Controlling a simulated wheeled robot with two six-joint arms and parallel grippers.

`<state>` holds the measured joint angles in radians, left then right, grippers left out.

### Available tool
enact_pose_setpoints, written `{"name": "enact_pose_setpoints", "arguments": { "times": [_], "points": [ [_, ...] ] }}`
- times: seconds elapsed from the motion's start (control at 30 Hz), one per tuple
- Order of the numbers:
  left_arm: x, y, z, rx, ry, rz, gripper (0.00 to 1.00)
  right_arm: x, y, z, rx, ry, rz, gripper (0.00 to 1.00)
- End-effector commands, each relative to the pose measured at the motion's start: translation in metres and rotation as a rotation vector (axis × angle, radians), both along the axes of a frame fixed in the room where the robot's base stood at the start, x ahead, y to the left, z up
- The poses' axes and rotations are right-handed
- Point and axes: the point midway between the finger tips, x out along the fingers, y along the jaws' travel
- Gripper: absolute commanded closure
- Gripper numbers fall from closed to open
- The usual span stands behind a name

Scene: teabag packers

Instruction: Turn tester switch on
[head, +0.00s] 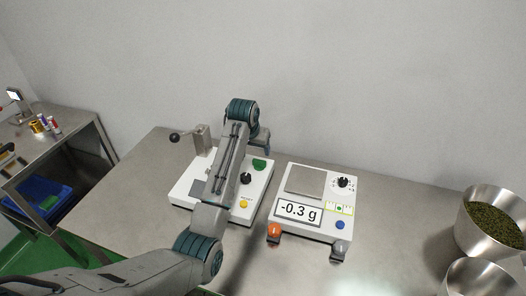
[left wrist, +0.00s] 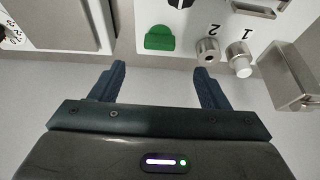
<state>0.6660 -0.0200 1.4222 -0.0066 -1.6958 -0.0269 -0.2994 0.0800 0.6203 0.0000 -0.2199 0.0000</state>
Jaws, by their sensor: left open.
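The white tester (head: 182,186) stands on the steel table, partly hidden behind my left arm. On it show a black knob (head: 246,179), a green switch-like part (head: 259,165) and a yellow button (head: 243,204). My left gripper (head: 262,138) is just behind the tester's back edge, small and partly hidden in the head view. In the left wrist view my left gripper (left wrist: 158,72) is open and empty, its fingers apart. The green part (left wrist: 160,38) lies just beyond the fingertips, not touched. Whether it is on or off I cannot tell. My right gripper is not in view.
A white scale (head: 300,232) reading -0.3 g stands right of the tester. Metal fittings marked 1 and 2 (left wrist: 240,62) and a metal block (left wrist: 300,75) sit near my fingers. Steel bowls (head: 490,235) stand at the right. A side bench (head: 60,140) is at the left.

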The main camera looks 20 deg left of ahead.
Motion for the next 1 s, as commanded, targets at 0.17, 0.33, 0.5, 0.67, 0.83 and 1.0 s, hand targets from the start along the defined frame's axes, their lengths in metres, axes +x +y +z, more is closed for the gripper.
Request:
{"name": "enact_pose_setpoints", "arguments": {
  "times": [0.17, 0.33, 0.5, 0.67, 0.83, 1.0],
  "points": [
    [0.004, -0.001, -0.009, -0.001, 0.003, 0.0, 0.31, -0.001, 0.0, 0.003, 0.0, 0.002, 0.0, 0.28],
    [0.015, -0.001, -0.036, 0.0, 0.005, 0.0, 0.31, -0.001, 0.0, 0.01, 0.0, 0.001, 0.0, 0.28],
    [0.027, -0.001, -0.066, 0.0, 0.004, 0.0, 0.31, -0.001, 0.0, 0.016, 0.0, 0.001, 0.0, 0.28],
    [0.036, -0.002, -0.086, 0.0, 0.002, 0.0, 0.31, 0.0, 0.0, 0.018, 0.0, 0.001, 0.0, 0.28],
    [0.04, -0.002, -0.097, 0.0, 0.001, 0.0, 0.31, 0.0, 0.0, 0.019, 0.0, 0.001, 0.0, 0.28],
    [0.041, -0.002, -0.1, 0.0, 0.0, 0.0, 0.31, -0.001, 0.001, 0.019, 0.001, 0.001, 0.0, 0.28]
  ]
}}
